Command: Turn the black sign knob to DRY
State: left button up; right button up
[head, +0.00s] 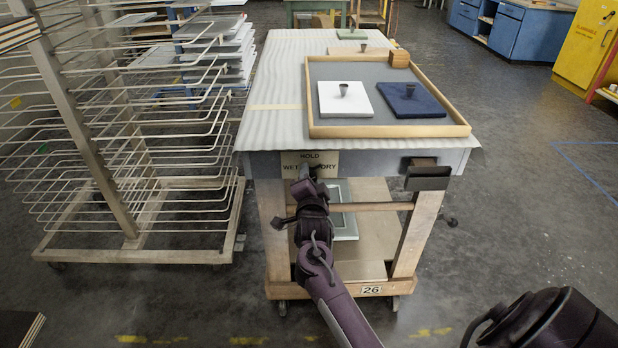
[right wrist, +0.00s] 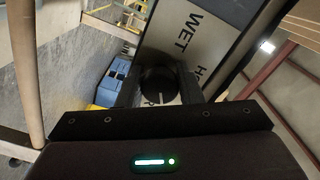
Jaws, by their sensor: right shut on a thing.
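The sign (head: 322,158) on the cart's front edge reads HOLD at top, WET at left and DRY at right. My right gripper (head: 310,172) is at the sign and covers its middle. In the right wrist view, the round black knob (right wrist: 158,84) sits between my two fingers, which are shut on it. A white mark shows on its lower side, away from the word WET and toward the partly hidden lettering at the opposite end. The sign also shows in this view (right wrist: 192,48), turned on its side. My left gripper is out of view.
The padded cart (head: 275,75) carries a wood-rimmed tray (head: 457,130) with a white pad (head: 330,104) and a blue pad (head: 425,104). A black holder (head: 428,178) is on the cart's front at right. A wire drying rack (head: 120,130) stands left. The floor at right is clear.

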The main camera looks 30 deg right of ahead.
jog(key=shift+d, duration=0.1)
jog(key=o, duration=0.9)
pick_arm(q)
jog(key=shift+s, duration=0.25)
pick_arm(e)
jog(key=shift+o, duration=0.3)
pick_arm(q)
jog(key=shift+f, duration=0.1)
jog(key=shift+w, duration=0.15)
pick_arm(e)
jog(key=v, duration=0.7)
jog(key=shift+s+a, duration=0.2)
jog(key=shift+s, duration=0.15)
